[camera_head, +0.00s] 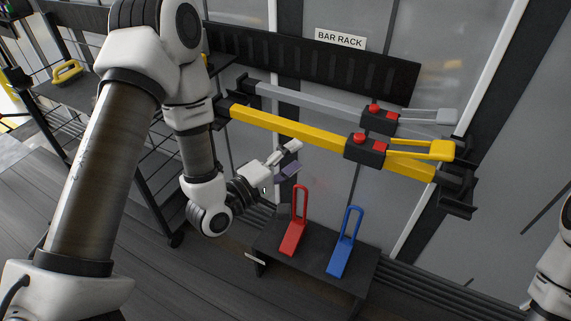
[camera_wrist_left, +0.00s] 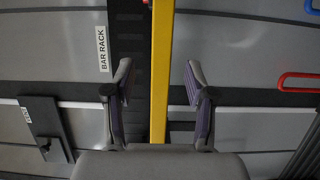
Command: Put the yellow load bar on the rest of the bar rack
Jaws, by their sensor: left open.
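The yellow load bar (camera_head: 290,130) has a black block with red buttons and a yellow lever near its right end. Its ends lie at the black end brackets of the bar rack (camera_head: 458,200), and it appears to rest there, in front of a grey bar (camera_head: 310,101). My left gripper (camera_head: 290,160) is open and empty, below and in front of the bar's middle in the head view. In the left wrist view the yellow bar (camera_wrist_left: 161,40) runs between the open fingers, apparently beyond them, with no contact visible. My right gripper is out of view.
A low black stand (camera_head: 315,262) below the rack holds a red handle (camera_head: 296,228) and a blue handle (camera_head: 345,245).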

